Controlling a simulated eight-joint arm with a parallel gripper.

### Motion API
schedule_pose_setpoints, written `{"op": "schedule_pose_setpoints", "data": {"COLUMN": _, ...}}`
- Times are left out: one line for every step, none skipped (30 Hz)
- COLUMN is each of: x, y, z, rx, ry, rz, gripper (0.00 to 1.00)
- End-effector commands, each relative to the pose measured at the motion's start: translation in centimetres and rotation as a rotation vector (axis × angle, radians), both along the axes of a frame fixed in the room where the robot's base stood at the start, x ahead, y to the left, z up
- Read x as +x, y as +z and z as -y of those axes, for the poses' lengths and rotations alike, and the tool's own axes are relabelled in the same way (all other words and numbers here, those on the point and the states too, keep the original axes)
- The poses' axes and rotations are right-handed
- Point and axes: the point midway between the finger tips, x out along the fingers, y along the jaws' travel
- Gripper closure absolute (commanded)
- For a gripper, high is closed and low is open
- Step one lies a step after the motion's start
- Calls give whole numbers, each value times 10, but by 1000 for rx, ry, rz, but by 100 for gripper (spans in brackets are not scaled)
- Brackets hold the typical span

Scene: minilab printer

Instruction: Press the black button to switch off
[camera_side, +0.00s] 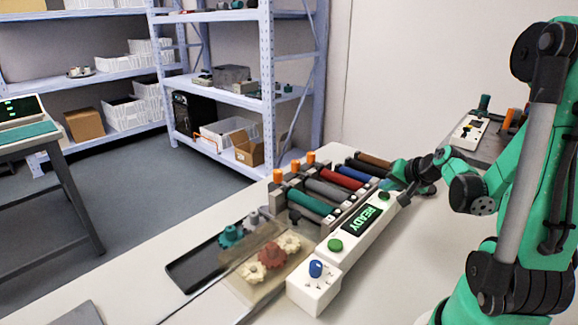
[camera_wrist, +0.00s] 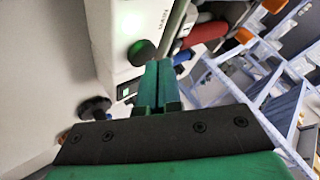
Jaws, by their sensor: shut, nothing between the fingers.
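A white control panel (camera_side: 352,238) runs along the front of the roller machine, with a lit green READY display (camera_side: 362,219). My gripper (camera_side: 388,184) is shut and empty beside that far end. In the wrist view, my green fingers (camera_wrist: 158,75) are together, close to a round dark green button (camera_wrist: 141,52) on a white face. A black round knob (camera_wrist: 95,107) shows to the left. I cannot tell whether the fingers touch anything.
Coloured rollers (camera_side: 325,195) lie behind the panel. A tray with gears (camera_side: 270,256) is at the left. Another white panel (camera_side: 468,132) stands at the back right. The white table (camera_side: 385,280) is clear in front of the machine.

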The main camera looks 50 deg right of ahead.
Motion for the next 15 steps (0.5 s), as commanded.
{"op": "schedule_pose_setpoints", "data": {"x": 0, "y": 0, "z": 0, "rx": 0, "ry": 0, "rz": 0, "gripper": 100}}
{"op": "schedule_pose_setpoints", "data": {"x": 0, "y": 0, "z": 0, "rx": 0, "ry": 0, "rz": 0, "gripper": 100}}
{"op": "schedule_pose_setpoints", "data": {"x": 0, "y": -1, "z": 0, "rx": 0, "ry": 0, "rz": 0, "gripper": 100}}
{"op": "schedule_pose_setpoints", "data": {"x": 0, "y": -1, "z": 0, "rx": 0, "ry": 0, "rz": 0, "gripper": 100}}
{"op": "schedule_pose_setpoints", "data": {"x": 0, "y": -1, "z": 0, "rx": 0, "ry": 0, "rz": 0, "gripper": 100}}
{"op": "schedule_pose_setpoints", "data": {"x": 0, "y": -2, "z": 0, "rx": 0, "ry": 0, "rz": 0, "gripper": 100}}
{"op": "schedule_pose_setpoints", "data": {"x": 0, "y": -2, "z": 0, "rx": 0, "ry": 0, "rz": 0, "gripper": 100}}
{"op": "schedule_pose_setpoints", "data": {"x": 0, "y": -3, "z": 0, "rx": 0, "ry": 0, "rz": 0, "gripper": 100}}
{"op": "schedule_pose_setpoints", "data": {"x": 0, "y": -3, "z": 0, "rx": 0, "ry": 0, "rz": 0, "gripper": 100}}
{"op": "schedule_pose_setpoints", "data": {"x": 0, "y": -3, "z": 0, "rx": 0, "ry": 0, "rz": 0, "gripper": 100}}
{"op": "schedule_pose_setpoints", "data": {"x": 0, "y": -4, "z": 0, "rx": 0, "ry": 0, "rz": 0, "gripper": 100}}
{"op": "schedule_pose_setpoints", "data": {"x": 0, "y": -4, "z": 0, "rx": 0, "ry": 0, "rz": 0, "gripper": 100}}
{"op": "schedule_pose_setpoints", "data": {"x": 0, "y": -5, "z": 0, "rx": 0, "ry": 0, "rz": 0, "gripper": 100}}
{"op": "schedule_pose_setpoints", "data": {"x": 0, "y": -5, "z": 0, "rx": 0, "ry": 0, "rz": 0, "gripper": 100}}
{"op": "schedule_pose_setpoints", "data": {"x": 0, "y": -6, "z": 0, "rx": 0, "ry": 0, "rz": 0, "gripper": 100}}
